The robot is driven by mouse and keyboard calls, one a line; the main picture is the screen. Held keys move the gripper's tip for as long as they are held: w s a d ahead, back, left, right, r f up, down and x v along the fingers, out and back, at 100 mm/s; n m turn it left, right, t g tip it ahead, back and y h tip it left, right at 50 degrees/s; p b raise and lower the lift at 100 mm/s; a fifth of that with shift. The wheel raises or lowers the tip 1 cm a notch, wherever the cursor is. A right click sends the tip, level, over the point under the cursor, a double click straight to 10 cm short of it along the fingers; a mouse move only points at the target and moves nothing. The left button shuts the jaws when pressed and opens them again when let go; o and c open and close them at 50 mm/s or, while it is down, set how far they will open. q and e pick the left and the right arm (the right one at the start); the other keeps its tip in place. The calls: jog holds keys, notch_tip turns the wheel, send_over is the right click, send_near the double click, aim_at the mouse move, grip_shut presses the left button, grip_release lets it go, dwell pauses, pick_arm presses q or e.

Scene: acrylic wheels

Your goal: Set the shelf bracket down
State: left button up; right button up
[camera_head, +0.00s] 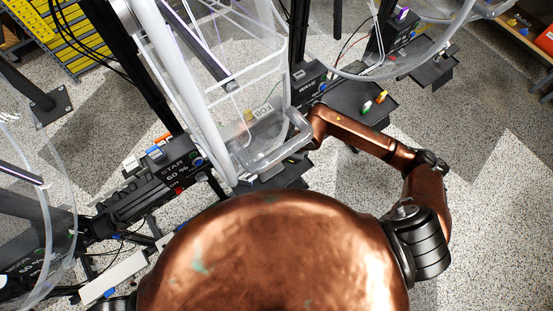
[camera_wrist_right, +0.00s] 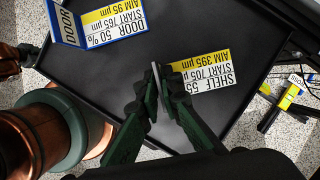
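In the right wrist view my right gripper (camera_wrist_right: 157,85) has its dark green fingers nearly together over a black tray (camera_wrist_right: 120,55). A thin grey piece (camera_wrist_right: 154,76), seen nearly edge-on, stands between the fingertips and looks like the shelf bracket. Its full shape is hidden by the fingers. A yellow and white card marked SHELF (camera_wrist_right: 208,85) lies on the tray just right of the fingertips. I cannot tell whether the piece touches the tray. In the head view my copper right arm reaches in from the right, and its gripper cannot be made out. My left gripper is not in view.
A card marked DOOR (camera_wrist_right: 115,22) lies at the tray's upper left, with a blue-edged card (camera_wrist_right: 65,22) beside it. A yellow and black item (camera_wrist_right: 281,104) lies beyond the tray's right edge. Clear acrylic walls (camera_head: 245,75) and a station marked STAR (camera_head: 172,168) stand nearby.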

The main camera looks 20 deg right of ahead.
jog(key=o, duration=0.4)
jog(key=shift+c, duration=0.2)
jog(key=shift+r, duration=0.15)
jog(key=shift+d+r, duration=0.1)
jog(key=shift+r, duration=0.15)
jog(key=v, duration=1.1)
jog(key=shift+r, duration=0.25)
jog(key=shift+s+d, duration=0.1)
